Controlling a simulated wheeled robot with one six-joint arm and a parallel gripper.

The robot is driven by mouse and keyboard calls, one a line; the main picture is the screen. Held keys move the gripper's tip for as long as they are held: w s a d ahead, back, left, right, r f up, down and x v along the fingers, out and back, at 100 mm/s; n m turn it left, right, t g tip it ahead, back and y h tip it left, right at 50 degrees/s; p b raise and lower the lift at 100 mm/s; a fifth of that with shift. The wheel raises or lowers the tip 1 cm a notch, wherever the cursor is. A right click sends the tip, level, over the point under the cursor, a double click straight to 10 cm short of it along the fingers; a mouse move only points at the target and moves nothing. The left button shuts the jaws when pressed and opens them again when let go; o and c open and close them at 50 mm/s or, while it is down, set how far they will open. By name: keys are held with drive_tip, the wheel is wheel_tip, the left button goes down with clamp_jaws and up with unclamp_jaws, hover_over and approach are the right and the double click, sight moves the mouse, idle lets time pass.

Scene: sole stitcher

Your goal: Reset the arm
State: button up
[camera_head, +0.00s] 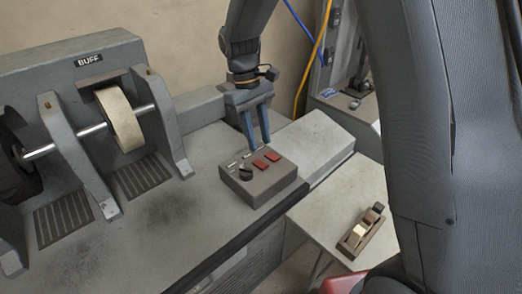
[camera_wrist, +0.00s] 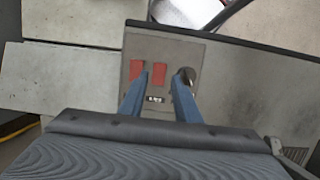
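My gripper (camera_head: 257,126) hangs from my arm above the back of a small grey control box (camera_head: 262,190). Its two blue fingers point down and stand apart with nothing between them. In the wrist view the gripper (camera_wrist: 160,80) also shows a gap between its fingertips, over the box (camera_wrist: 133,44). The box has two red switches (camera_head: 267,159) and a black knob (camera_head: 245,172) on its top. In the wrist view the right fingertip overlaps the knob (camera_wrist: 187,74) and the left one is close to a red switch (camera_wrist: 137,69). I cannot tell whether they touch.
A grey buffing machine with a pale wheel (camera_head: 120,119) stands at the left. A grey block (camera_head: 318,142) lies right of the box. A lower side table (camera_head: 326,209) bears a small wood and metal tool (camera_head: 362,232). Yellow and blue cables hang behind my gripper.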

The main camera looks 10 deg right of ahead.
drive_tip(key=shift+w+a+r, duration=0.1)
drive_tip(key=shift+r, duration=0.5)
drive_tip(key=s+d+f+m+t, duration=0.1)
drive_tip(key=s+d+m, duration=0.2)
drive_tip(key=s+d, duration=0.2)
drive_tip(key=s+d+f+m+t+y, duration=0.1)
drive_tip(key=s+d+m+t, duration=0.1)
drive_tip(key=s+d, duration=0.4)
drive_tip(key=s+m, duration=0.1)
drive_tip(key=s, duration=0.4)
drive_tip(key=shift+d+m+y, duration=0.15)
drive_tip(key=shift+m+y, duration=0.15)
drive_tip(key=shift+m, duration=0.1)
